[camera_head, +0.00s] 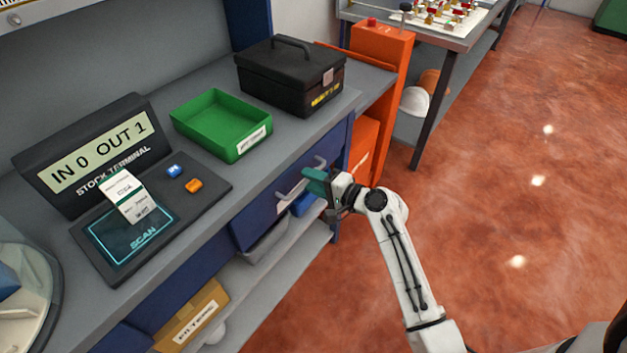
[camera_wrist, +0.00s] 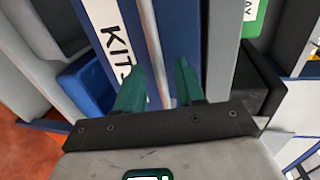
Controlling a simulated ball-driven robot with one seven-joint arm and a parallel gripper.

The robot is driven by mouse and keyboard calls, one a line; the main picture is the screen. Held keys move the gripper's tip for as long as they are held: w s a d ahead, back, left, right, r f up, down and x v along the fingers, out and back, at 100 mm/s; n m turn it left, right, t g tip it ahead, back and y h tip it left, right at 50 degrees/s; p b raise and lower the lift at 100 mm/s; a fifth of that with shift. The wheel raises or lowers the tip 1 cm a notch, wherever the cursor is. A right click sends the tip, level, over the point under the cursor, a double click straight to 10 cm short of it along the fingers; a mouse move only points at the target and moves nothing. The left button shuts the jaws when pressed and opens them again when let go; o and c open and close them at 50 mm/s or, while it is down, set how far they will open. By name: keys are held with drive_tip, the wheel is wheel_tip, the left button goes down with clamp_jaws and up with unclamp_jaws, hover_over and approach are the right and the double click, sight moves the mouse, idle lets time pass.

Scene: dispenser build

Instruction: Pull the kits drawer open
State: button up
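The kits drawer (camera_head: 262,222) has a dark blue front under the bench top and a pale bar handle (camera_head: 292,191). It appears closed. In the wrist view its front carries a white label reading "KIT" (camera_wrist: 104,32), partly hidden by a finger. My gripper (camera_head: 318,181) is at the drawer's front, by the handle. In the wrist view my gripper (camera_wrist: 158,85) has its two green fingers apart, with the handle bar (camera_wrist: 152,45) running between them. I see gaps beside the bar, and no clear grip on it.
On the bench are a green tray (camera_head: 205,128), a black toolbox (camera_head: 285,75) and a stock terminal (camera_head: 90,160). Below the drawer are a grey bin (camera_head: 266,243) and a blue bin (camera_head: 304,205). An orange cabinet (camera_head: 378,55) stands beside the bench. The floor to the right is clear.

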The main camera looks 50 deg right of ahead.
drive_tip(key=shift+c, duration=0.4)
clamp_jaws()
